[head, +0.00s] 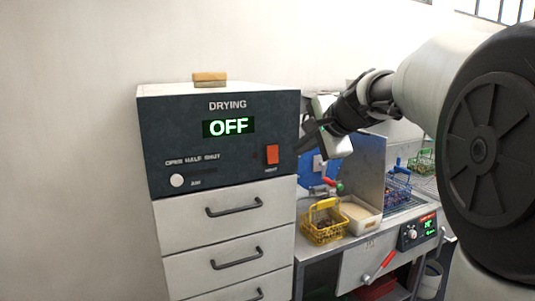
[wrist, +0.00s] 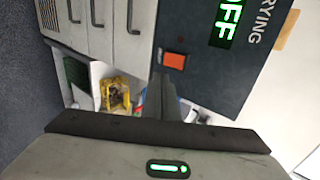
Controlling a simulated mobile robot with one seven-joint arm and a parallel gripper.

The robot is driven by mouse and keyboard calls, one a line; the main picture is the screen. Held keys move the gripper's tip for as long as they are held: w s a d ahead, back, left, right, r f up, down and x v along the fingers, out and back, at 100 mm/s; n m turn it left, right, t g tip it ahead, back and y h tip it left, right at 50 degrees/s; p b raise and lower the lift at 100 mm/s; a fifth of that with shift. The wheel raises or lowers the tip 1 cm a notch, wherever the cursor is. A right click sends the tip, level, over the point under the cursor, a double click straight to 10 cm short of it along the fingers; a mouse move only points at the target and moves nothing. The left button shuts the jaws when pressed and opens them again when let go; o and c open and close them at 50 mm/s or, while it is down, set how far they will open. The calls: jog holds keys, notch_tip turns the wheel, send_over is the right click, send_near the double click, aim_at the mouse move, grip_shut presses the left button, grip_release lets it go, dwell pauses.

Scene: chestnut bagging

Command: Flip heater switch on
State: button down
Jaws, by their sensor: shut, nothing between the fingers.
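The heater switch (head: 272,154) is a red-orange rocker on the dark front panel of the drying unit (head: 225,165), at its right side. The unit's display (head: 229,127) reads OFF in green. In the wrist view, the switch (wrist: 174,60) appears just beyond my fingertips, with the display (wrist: 227,22) to its right. My gripper (head: 305,143) is shut and empty, just right of the switch near the panel's right edge. Its shut fingers show in the wrist view (wrist: 158,92), apparently apart from the switch. The exact gap cannot be told.
A white vent knob (head: 177,181) sits low on the panel, above drawers with dark handles (head: 234,206). A wooden block (head: 209,79) lies on top of the unit.

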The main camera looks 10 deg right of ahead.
aim_at(274, 155)
jog(key=x, duration=0.4)
jog(key=p+x, duration=0.1)
jog(key=x, duration=0.3)
jog(key=r+x, duration=0.1)
jog(key=x, duration=0.3)
jog(key=shift+w+a+p, duration=0.15)
jog(key=shift+w+p, duration=0.15)
jog(key=shift+w, duration=0.05)
jog(key=shift+w+a, duration=0.2)
jog(key=shift+w, duration=0.5)
jog(key=shift+f, duration=0.1)
jog(key=shift+f+b, duration=0.3)
jog(key=shift+b, duration=0.5)
jog(key=shift+w+b, duration=0.1)
jog(key=shift+b, duration=0.35)
jog(key=shift+r+p, duration=1.05)
jog(key=shift+r, duration=0.2)
jog(key=shift+f, duration=0.2)
